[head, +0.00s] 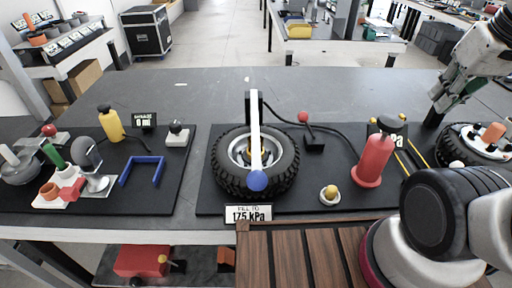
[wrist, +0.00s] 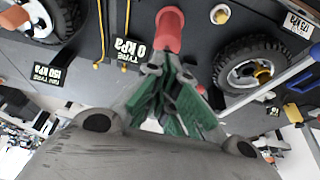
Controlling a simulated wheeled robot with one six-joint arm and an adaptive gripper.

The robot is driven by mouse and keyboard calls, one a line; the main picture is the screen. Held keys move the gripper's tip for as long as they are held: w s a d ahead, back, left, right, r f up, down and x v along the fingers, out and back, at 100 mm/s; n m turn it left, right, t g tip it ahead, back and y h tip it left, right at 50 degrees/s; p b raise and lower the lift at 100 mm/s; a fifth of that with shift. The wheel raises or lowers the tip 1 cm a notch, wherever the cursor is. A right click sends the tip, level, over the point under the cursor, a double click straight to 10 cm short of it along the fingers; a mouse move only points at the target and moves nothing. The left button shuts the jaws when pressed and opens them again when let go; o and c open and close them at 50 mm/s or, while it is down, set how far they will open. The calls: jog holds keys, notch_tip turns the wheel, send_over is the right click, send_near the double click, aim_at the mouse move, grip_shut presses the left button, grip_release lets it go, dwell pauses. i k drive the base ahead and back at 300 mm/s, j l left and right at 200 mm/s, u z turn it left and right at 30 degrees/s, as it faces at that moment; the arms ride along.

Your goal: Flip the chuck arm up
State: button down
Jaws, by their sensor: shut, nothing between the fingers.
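A white bar with a blue ball (head: 257,181) on its near end, which looks like the chuck arm (head: 255,140), lies low across a tyre (head: 227,180) from a black post (head: 249,105) behind it. A tyre with a yellow centre also shows in the wrist view (wrist: 224,66). My gripper (head: 436,106) is at the upper right in the head view, well away from the white bar, beyond the red pump (head: 375,158). Its green fingers (wrist: 167,68) are shut and empty in the wrist view, close in the picture to the red pump (wrist: 169,32).
A red-knobbed lever (head: 304,117) stands right of the post. A yellow-knobbed button (head: 331,193) is in front of the pump. A sign (head: 248,213) reads 175 kPa. A second tyre (head: 462,150) lies at the far right. A blue handle (head: 142,170) is on the left mat.

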aim_at(257, 180)
jog(key=k+j, duration=0.75)
jog(key=j, duration=0.25)
